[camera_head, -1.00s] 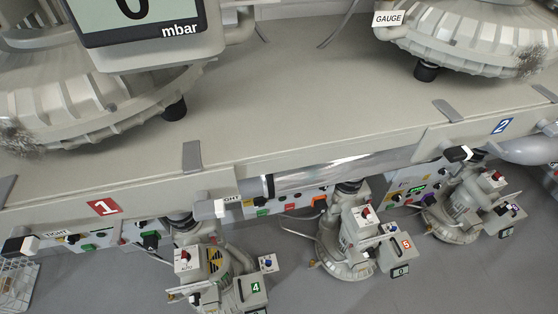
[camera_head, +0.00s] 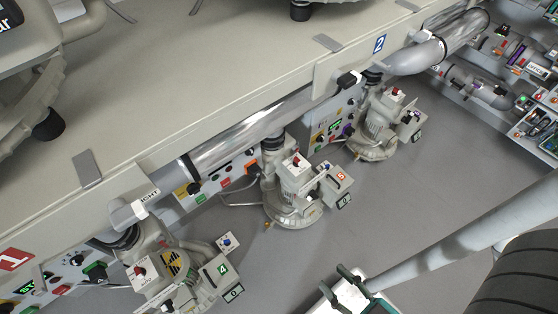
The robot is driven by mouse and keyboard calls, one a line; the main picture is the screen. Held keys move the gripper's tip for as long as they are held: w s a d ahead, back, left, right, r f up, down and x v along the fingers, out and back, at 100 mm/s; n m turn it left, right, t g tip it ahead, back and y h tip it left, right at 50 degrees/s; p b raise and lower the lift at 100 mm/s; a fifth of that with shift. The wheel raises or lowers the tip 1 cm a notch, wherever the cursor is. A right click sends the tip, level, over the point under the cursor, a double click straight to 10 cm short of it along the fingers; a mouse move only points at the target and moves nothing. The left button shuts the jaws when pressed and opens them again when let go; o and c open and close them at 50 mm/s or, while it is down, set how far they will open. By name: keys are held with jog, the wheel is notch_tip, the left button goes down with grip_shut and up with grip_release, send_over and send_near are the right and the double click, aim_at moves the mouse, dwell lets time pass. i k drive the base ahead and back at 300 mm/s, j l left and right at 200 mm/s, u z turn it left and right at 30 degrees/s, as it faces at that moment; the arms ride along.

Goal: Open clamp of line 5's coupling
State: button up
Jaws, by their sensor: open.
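The middle blower unit (camera_head: 292,185), with an orange tag that seems to read 5 (camera_head: 341,176), stands on the floor below the bench edge. A clear tube (camera_head: 262,122) runs along the bench edge above it, with a dark ring (camera_head: 188,166) at its left end. A pale block (camera_head: 128,212) beside a partly hidden label reading "IGHT" sits left of that ring. A dark-ended block (camera_head: 348,79) sits near the tube's right end. I cannot tell which part is the line 5 clamp, or whether it is open. My gripper is not identifiable in this view.
A unit tagged 4 (camera_head: 165,268) stands at lower left, another unit (camera_head: 382,128) farther right. A white box with dark green handles (camera_head: 350,292) and a grey pole (camera_head: 460,240) are at the bottom. A black ribbed shape (camera_head: 520,278) fills the lower right. Grey floor between is clear.

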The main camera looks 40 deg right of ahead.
aim_at(516, 71)
jog(key=z, duration=2.45)
jog(key=i+l, duration=0.1)
jog(key=i, duration=1.9)
jog(key=i+l, duration=0.15)
jog(key=i, duration=0.8)
